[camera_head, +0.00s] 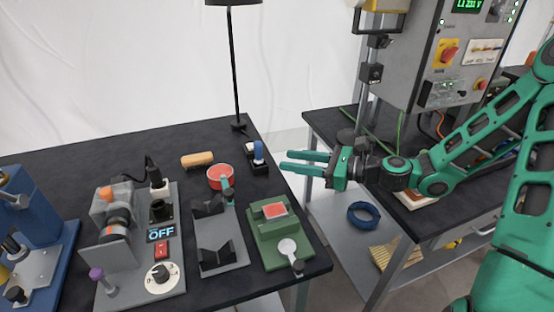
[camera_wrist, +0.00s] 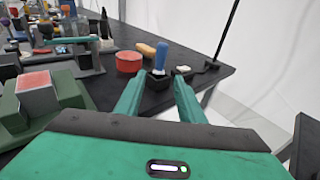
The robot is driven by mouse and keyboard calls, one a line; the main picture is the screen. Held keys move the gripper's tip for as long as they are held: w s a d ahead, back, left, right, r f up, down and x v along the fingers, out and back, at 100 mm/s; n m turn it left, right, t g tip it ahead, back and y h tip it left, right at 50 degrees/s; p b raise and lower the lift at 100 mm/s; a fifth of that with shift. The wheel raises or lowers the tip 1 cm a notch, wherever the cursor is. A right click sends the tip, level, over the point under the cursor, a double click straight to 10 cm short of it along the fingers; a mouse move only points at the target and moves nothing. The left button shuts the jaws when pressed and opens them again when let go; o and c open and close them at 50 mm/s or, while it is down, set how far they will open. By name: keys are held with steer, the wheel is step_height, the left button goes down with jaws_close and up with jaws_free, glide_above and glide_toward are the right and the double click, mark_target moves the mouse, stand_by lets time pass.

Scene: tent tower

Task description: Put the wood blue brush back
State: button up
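An upright blue handle (camera_head: 258,150), which looks like a blue brush, stands in a small black holder (camera_head: 259,168) near the right edge of the left table. It also shows in the wrist view (camera_wrist: 160,56), straight ahead between the fingers. A tan wooden block (camera_head: 197,159), possibly a brush, lies left of it; its underside is hidden. My gripper (camera_head: 286,161) is open and empty, its fingers pointing left at the holder from off the table's right edge. I see a gap between the fingertips and the holder.
A red round tin (camera_head: 220,177), a black lamp (camera_head: 238,126) and a green fixture (camera_head: 278,232) stand around the holder. A grey machine with an OFF display (camera_head: 160,233) is further left. A gap separates this table from the right workbench (camera_head: 330,125).

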steer(key=v, duration=0.3)
steer(key=shift+s+d, duration=0.1)
steer(key=s+d+f+n+g+h, duration=0.3)
steer(key=s+d+f+n+h, duration=0.2)
steer(key=d+n, duration=0.15)
steer(key=s+d+f+n+g+h, duration=0.2)
steer(key=s+d+f+n+h, duration=0.25)
steer(key=s+d, duration=0.2)
steer(key=s+d+r+n+g+h, duration=0.1)
steer(key=s+d+r+n+h, duration=0.1)
steer(key=s+d+r, duration=0.4)
steer(key=s+d+r+n+g+h, duration=0.1)
steer(key=s+d+r+n+h, duration=0.2)
steer(key=s+d+r, duration=0.3)
steer(key=s+d, duration=0.4)
steer(key=s, duration=0.2)
steer(key=shift+s+n, duration=0.35)
steer(key=shift+n, duration=0.05)
